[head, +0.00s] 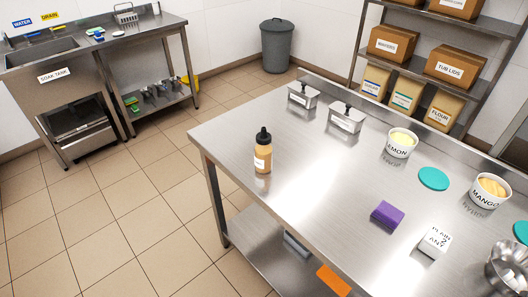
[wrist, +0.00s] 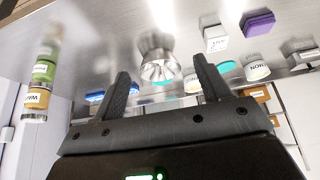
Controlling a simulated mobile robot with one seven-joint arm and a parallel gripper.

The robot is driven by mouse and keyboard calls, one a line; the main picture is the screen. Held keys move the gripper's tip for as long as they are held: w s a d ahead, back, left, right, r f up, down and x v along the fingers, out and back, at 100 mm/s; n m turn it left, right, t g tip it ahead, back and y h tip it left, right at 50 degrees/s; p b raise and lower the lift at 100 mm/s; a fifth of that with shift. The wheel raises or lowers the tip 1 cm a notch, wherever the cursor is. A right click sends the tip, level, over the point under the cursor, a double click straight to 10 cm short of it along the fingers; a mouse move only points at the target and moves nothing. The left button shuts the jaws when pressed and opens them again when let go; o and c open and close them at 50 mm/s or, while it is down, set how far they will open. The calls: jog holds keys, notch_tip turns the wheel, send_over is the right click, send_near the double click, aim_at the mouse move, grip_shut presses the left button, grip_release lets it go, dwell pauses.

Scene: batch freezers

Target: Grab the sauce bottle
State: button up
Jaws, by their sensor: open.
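The sauce bottle (head: 263,152) stands upright on the steel table (head: 303,188), near its far left corner in the head view. It has a tan body, a white label and a black nozzle cap. My gripper does not show in the head view. In the wrist view my gripper (wrist: 161,88) is open, with two black fingers spread apart and nothing between them touching. The wrist picture looks upside down, with the table surface across the top. I cannot make out the sauce bottle in the wrist view.
Near the bottle are two lidded steel boxes (head: 303,95). A lemon tub (head: 401,144), mango tub (head: 490,191), purple block (head: 387,214), white block (head: 435,240) and teal lid (head: 433,179) occupy the right. The table around the bottle is clear. A shelf rack (head: 480,65) stands behind.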

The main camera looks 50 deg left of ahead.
jog(key=shift+o, duration=0.7)
jog(key=w+a+r+n+y, duration=0.1)
jog(key=w+a+r, duration=0.2)
jog(key=w+a, duration=0.25)
jog(key=w+a+r+n, duration=0.2)
jog(key=w+a+r, duration=0.1)
jog(key=w+a, duration=0.3)
jog(key=n+g+y, duration=0.2)
jog(key=n, duration=0.3)
send_over(263, 137)
jog(key=s+d, duration=0.1)
jog(key=s, duration=0.1)
notch_tip(263, 137, down, 8)
jog(key=x, duration=1)
jog(key=shift+d+f, duration=0.1)
jog(key=shift+d, duration=0.2)
jog(key=c, duration=1.6)
